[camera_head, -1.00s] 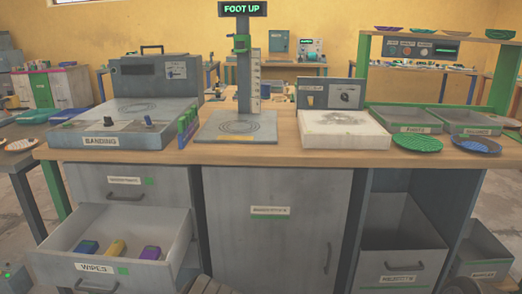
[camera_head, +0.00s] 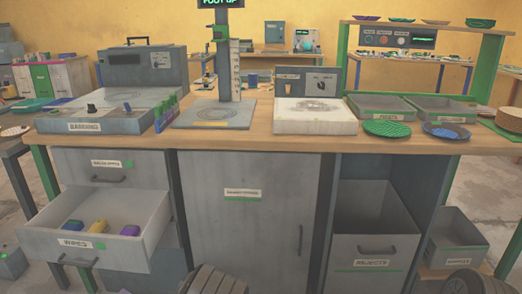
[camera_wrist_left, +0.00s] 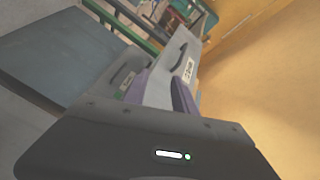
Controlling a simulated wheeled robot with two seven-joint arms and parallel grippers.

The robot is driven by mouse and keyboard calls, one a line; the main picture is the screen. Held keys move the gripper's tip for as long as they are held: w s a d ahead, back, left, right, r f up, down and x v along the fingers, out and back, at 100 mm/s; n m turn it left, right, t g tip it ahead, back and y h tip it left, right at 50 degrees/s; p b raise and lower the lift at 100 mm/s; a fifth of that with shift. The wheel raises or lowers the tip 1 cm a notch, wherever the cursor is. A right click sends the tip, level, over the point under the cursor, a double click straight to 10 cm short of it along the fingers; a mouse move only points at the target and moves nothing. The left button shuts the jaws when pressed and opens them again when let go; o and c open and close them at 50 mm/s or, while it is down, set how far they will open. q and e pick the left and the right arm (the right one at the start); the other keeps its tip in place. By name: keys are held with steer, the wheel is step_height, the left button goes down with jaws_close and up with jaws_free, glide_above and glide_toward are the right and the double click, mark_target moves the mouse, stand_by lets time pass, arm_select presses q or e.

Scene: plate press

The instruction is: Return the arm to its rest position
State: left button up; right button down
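My left gripper (camera_wrist_left: 160,93) shows in the left wrist view, with two purple-grey fingers standing apart and nothing seen between them. Beyond it are grey drawer-like fronts with handles and labels, seen at a steep tilt. Neither gripper shows in the head view, and my right gripper is in no view. In the head view, the wipes drawer (camera_head: 75,244) is pulled open at the lower left, with blue, yellow and purple items in it. The plate press (camera_head: 216,113) stands on the wooden bench, its sign cut off by the top edge.
The bench (camera_head: 265,143) holds the banding unit (camera_head: 103,124), a white block (camera_head: 315,127), trays and a green plate (camera_head: 386,128) and a blue plate (camera_head: 446,131). The rejects bin (camera_head: 368,265) is below at right. The closed cabinet door (camera_head: 245,200) fills the middle.

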arm_select(q)
steer(key=s+d+f+h, duration=0.1)
steer(key=d+f+h, duration=0.65)
steer(key=f, duration=0.45)
steer(key=s+d+f+n+g+h, duration=0.1)
steer(key=s+d+f+g+h, duration=0.1)
steer(key=s+d+f+h, duration=0.35)
steer(key=s+d+f+n+g+h, duration=0.1)
steer(key=s+d+f+g+h, duration=0.1)
steer(key=s+d+f, duration=0.65)
steer(key=s+d+r+g+h, duration=0.3)
steer(key=s+d+r+h, duration=0.25)
steer(key=s+d, duration=0.6)
step_height(320, 180, up, 26)
steer(key=p, duration=2.5)
steer(key=shift+w+d+y+p, duration=0.2)
steer(key=shift+w+y+p, duration=0.15)
steer(key=shift+w, duration=0.05)
